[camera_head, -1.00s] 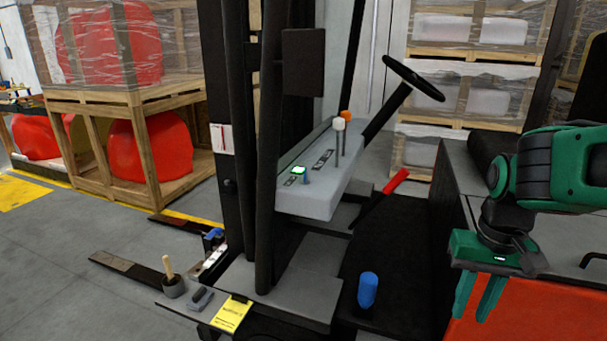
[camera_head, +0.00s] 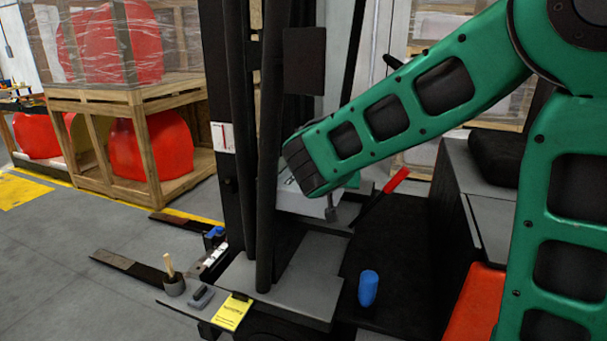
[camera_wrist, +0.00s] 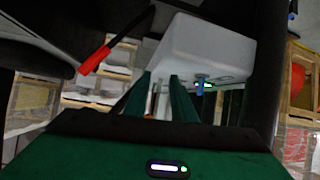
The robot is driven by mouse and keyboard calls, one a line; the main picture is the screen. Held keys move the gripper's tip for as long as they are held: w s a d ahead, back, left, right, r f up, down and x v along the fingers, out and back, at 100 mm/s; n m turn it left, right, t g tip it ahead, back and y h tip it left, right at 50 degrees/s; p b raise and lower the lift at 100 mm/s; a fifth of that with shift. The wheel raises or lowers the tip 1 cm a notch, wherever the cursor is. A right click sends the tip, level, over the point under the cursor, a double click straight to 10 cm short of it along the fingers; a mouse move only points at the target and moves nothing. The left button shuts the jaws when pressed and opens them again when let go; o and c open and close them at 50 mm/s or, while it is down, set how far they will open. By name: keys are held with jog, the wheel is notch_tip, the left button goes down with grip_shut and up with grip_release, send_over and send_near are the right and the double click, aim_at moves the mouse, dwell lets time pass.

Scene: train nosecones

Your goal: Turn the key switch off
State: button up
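The dashboard box (camera_wrist: 207,48) is pale grey and shows large and tilted in the wrist view. A small blue piece, seemingly the key switch (camera_wrist: 201,79), sticks out from its panel beside a lit green spot. My gripper (camera_wrist: 158,82) is open in the wrist view, its two green fingers apart with nothing held. The blue piece lies just right of the right finger, apart from it in the picture. In the head view my arm covers most of the dashboard (camera_head: 306,205), the key and my gripper.
Pale lever shafts (camera_wrist: 157,92) show between and behind the fingers. A red-handled lever (camera_head: 397,180) stands right of the dashboard, and also shows in the wrist view (camera_wrist: 95,59). Dark mast posts (camera_head: 268,150) rise at the left. A blue cylinder (camera_head: 368,288) stands on the floor plate.

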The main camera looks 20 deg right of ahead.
jog(key=w+a+r+n+t, duration=0.15)
jog(key=w+a, duration=0.25)
jog(key=a, duration=0.4)
jog(key=shift+m+t+y, duration=0.25)
jog(key=shift+t+y, duration=0.15)
jog(key=shift+t, duration=0.05)
jog(key=x, duration=1)
jog(key=shift+d+r, duration=0.2)
jog(key=shift+d, duration=0.05)
grip_shut()
